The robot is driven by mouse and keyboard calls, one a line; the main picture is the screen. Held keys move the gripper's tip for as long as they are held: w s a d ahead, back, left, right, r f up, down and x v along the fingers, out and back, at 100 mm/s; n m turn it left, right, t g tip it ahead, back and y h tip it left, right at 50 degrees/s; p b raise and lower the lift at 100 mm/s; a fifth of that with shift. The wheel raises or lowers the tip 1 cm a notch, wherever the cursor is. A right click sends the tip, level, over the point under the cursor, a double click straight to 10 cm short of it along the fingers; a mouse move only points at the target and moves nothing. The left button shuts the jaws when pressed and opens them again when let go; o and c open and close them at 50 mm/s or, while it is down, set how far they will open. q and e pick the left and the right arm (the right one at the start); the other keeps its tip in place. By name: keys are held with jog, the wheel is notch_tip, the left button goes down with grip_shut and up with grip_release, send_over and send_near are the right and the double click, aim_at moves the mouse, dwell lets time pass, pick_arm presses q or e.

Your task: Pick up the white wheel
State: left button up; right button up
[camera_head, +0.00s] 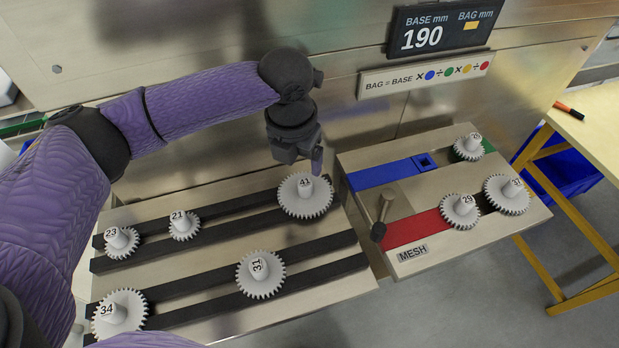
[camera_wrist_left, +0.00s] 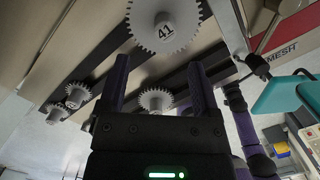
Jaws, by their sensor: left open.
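Several white toothed wheels with numbered hubs are in view, and the task does not say which one is meant. The white wheel marked 41 (camera_head: 304,205) lies at the back right of the left rack, and also shows beyond the fingertips in the left wrist view (camera_wrist_left: 178,22). My left gripper (camera_head: 316,162) is open, pointing down just above and behind the 41 hub. In the left wrist view its two fingers (camera_wrist_left: 158,68) are apart with nothing held. Whether a finger touches the hub cannot be told. My right gripper is not in view.
Wheels marked 23 (camera_head: 121,243), 21 (camera_head: 184,226), 31 (camera_head: 260,275) and 34 (camera_head: 119,316) lie on the left rack. The mesh board (camera_head: 420,196) on the right bears more wheels and an upright lever (camera_head: 384,208). A metal panel (camera_head: 200,60) stands behind.

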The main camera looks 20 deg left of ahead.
aim_at(305, 182)
pick_arm(q)
jog(key=f+b, duration=0.1)
jog(key=f, duration=0.3)
jog(key=shift+d+f, duration=0.2)
jog(key=f, duration=0.1)
jog(key=f+b, duration=0.1)
jog(key=f, duration=0.1)
jog(key=shift+w+d+f, duration=0.2)
jog(key=shift+w+f, duration=0.05)
jog(key=shift+w, duration=0.15)
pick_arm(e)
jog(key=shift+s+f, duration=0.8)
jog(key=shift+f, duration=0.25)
pick_arm(q)
jog(key=shift+c, duration=0.9)
jog(key=shift+w+r, duration=0.1)
grip_shut()
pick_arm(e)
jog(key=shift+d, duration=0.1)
